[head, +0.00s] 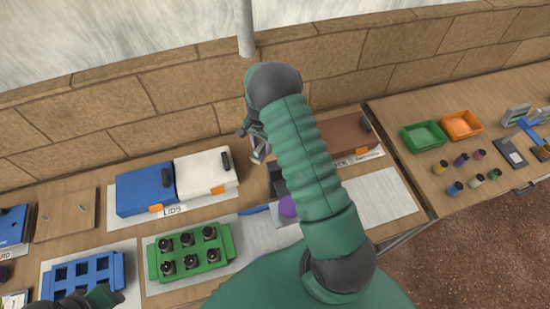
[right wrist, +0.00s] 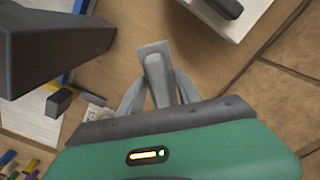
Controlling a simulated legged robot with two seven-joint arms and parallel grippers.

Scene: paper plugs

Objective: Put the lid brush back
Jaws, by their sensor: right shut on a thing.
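My right gripper (head: 256,140) is over the back of the table, close to the white lidded box. In the right wrist view its fingers (right wrist: 158,92) are shut on a pale grey, flat-ended tool, taken as the lid brush (right wrist: 154,60). Its pale end (head: 260,155) shows below the gripper in the head view. I cannot tell whether it touches the table. A blue box (head: 143,190) and a white box (head: 203,175) stand behind a "LIDS" label (head: 172,211). Only a dark and green part of my left arm shows at the bottom left; its fingers are not clear.
A brown box (head: 340,138) and a dark grey bin (head: 277,180) stand right of the gripper, partly behind my arm. A green rack (head: 228,240) holds several dark plugs. A stone wall (head: 180,85) and grey pole (head: 245,30) rise behind. Green (head: 424,135) and orange trays (head: 461,125) lie right.

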